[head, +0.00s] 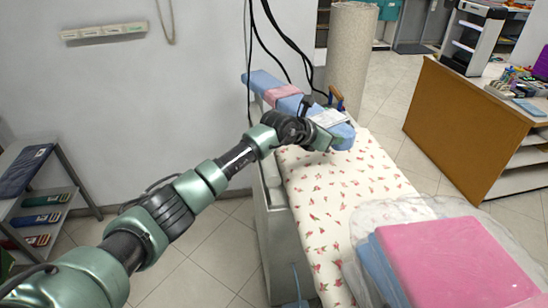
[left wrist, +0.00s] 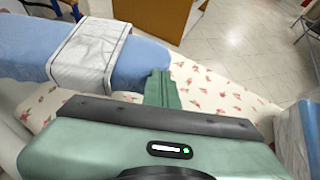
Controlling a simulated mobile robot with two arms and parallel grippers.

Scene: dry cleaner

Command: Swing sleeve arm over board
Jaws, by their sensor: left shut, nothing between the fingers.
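The sleeve arm (head: 341,133) is a narrow blue padded board with a pink cloth (head: 283,94) and a white cloth (head: 329,118) across it. It slants from the wall, and its rounded end lies above the far part of the floral ironing board (head: 330,205). My left gripper (head: 330,144) is shut and empty beside that rounded end, low over the board. In the left wrist view its closed green fingers (left wrist: 158,88) are at the sleeve arm's side (left wrist: 140,66); I cannot tell whether they touch. My right gripper is not in view.
A folded pink cloth (head: 455,262) lies on blue ones at the board's near right. A wooden counter (head: 460,125) stands right, a rolled carpet (head: 350,50) behind. Black cables (head: 290,45) hang by the sleeve arm. A shelf (head: 60,200) stands left.

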